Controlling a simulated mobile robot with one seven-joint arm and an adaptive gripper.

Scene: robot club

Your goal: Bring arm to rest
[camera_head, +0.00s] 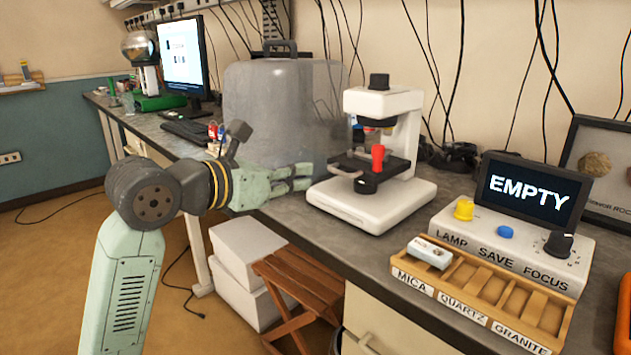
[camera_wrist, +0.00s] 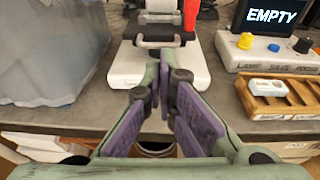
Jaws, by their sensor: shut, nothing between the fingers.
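My arm reaches in from the lower left in the head view. My gripper (camera_head: 303,177) points right, above the front edge of the workbench, just left of the white microscope (camera_head: 375,205). In the wrist view my gripper (camera_wrist: 166,75) has its green and purple fingers drawn together, with nothing held between them. The microscope base (camera_wrist: 190,70) lies beyond the fingertips. I cannot tell whether the fingertips touch anything.
A grey translucent case (camera_head: 265,105) stands behind my gripper. A wooden tray (camera_head: 505,300) labelled MICA, QUARTZ, GRANITE holds a small white box (camera_head: 430,252). A control box (camera_head: 515,255) reads EMPTY. A wooden stool (camera_head: 290,285) and white boxes (camera_head: 245,260) stand below.

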